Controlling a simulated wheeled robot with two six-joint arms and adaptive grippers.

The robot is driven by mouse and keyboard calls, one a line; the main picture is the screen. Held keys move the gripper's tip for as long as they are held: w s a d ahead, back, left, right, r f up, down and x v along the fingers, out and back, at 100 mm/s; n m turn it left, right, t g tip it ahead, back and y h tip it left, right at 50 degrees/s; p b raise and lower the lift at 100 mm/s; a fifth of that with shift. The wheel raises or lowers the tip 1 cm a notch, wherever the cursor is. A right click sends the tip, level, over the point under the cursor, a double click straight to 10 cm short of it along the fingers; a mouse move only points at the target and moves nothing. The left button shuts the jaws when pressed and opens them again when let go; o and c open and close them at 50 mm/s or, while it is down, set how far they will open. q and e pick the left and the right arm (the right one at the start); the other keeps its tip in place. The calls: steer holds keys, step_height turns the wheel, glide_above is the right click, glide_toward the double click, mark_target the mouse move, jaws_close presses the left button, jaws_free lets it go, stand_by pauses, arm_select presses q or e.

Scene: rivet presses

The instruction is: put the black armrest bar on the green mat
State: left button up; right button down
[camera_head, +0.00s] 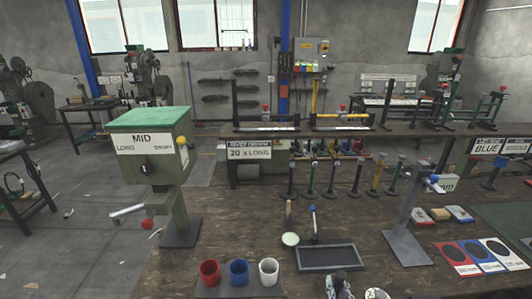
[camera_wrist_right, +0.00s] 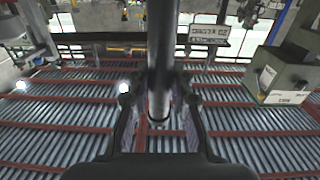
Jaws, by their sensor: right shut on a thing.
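My right gripper (camera_head: 338,286) shows only in part at the bottom edge of the head view, in front of the dark tray. In the right wrist view, which is upside down, its two fingers (camera_wrist_right: 160,115) are closed on a dark round bar, the black armrest bar (camera_wrist_right: 161,68). The bar stands lengthwise between the fingers, and its far end runs out of the picture. In the head view I cannot make out the bar clearly. The green mat (camera_head: 510,222) lies at the right edge of the bench, partly cut off. My left gripper is not in view.
A green-topped press (camera_head: 150,150) stands at the left. Red, blue and white cups (camera_head: 239,273) are at the front. A dark tray (camera_head: 327,257) lies in the middle. A grey stand (camera_head: 405,245) and coloured cards (camera_head: 475,257) are between there and the mat.

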steer(key=f+b, duration=0.1)
steer(key=w+f+b, duration=0.1)
steer(key=f, duration=0.1)
steer(key=w+f+b, duration=0.1)
steer(key=f, duration=0.1)
steer(key=shift+a, duration=0.25)
steer(key=shift+r, duration=0.1)
